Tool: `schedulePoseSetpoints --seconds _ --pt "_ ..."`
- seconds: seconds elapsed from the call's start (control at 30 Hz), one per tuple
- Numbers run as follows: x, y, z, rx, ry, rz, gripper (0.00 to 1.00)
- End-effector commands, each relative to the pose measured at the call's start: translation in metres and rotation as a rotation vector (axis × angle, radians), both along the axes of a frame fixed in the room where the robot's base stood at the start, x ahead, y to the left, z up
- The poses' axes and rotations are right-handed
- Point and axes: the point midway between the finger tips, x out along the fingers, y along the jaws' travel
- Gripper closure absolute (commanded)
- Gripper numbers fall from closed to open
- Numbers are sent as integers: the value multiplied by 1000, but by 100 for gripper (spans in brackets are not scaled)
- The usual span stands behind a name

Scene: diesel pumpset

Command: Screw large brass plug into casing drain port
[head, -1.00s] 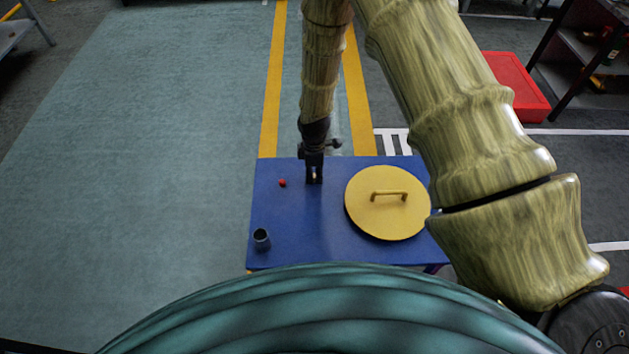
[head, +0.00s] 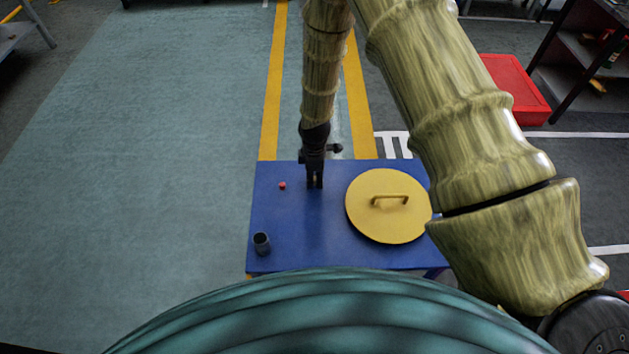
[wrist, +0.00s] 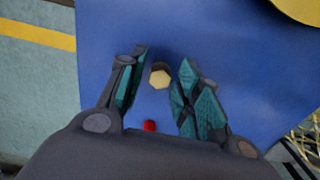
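The brass plug (wrist: 160,78) shows in the wrist view as a small pale yellow, many-sided head on the blue table top, with a dark edge at its far side. It lies in line with the gap between my gripper's fingers (wrist: 165,67). The fingers are spread, and neither clearly touches the plug. In the head view my gripper (head: 314,183) points down over the blue table, and I cannot make out the plug there. I cannot identify the casing drain port in either view.
The blue table (head: 300,220) carries a round yellow lid with a handle (head: 375,225), a dark cup (head: 262,243) and a small red piece (head: 282,186). A red piece also shows in the wrist view (wrist: 150,126). A red crate (head: 515,90) stands back right. Floor on the left is clear.

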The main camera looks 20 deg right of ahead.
Motion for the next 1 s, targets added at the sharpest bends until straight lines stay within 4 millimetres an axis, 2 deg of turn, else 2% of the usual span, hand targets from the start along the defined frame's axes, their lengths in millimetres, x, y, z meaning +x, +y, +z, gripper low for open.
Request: schedulePoseSetpoints --seconds 0.2,0.27,0.4,0.67,1.0 --pt "0 0 0 0 0 -1 66" --pt "0 0 0 0 0 0 75" --pt "0 0 0 0 0 0 100" --pt "1 0 2 0 0 0 100" --pt "1 0 18 0 0 0 100"
